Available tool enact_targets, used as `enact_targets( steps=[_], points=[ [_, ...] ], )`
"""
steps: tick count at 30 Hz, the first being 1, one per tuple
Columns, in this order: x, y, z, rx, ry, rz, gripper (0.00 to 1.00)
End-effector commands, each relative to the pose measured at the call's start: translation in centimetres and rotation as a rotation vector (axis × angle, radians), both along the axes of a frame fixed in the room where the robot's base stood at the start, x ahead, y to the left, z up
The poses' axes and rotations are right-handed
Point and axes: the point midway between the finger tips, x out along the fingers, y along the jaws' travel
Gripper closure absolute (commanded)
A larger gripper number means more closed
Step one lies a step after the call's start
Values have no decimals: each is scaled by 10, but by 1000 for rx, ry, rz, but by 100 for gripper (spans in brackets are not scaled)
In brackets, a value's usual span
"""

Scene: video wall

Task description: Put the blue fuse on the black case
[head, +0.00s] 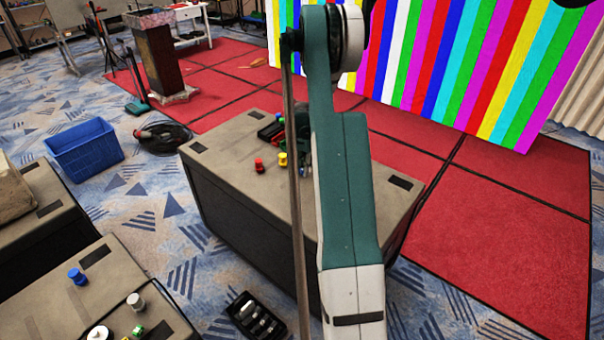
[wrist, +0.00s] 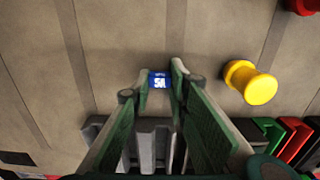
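A small blue fuse (wrist: 159,80) with white lettering shows between my fingertips in the wrist view. My gripper (wrist: 161,76) appears shut on it, with a fingertip against each side. Below them lies the grey-brown top of a large case with black sides (head: 240,228), in the middle of the head view. Whether the fuse touches this top, I cannot tell. In the head view my arm covers part of the case, and the fuse cannot be made out.
A yellow knob-shaped piece (wrist: 250,82) stands right of my gripper, a red one (head: 259,165) beyond. Green and red pieces (wrist: 290,138) lie at the wrist view's lower right. A small black tray (head: 270,130) lies at the case's back edge. A blue knob-shaped piece (head: 78,275) stands on another case.

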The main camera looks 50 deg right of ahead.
Motion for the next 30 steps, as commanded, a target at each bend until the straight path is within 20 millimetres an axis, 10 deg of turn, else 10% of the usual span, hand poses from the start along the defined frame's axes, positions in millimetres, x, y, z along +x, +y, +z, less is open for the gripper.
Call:
enact_targets(
  steps=[14, 30],
  points=[
    [0, 0, 6, 0, 0, 0, 88],
    [0, 0, 76, 0, 0, 0, 88]
  ],
)
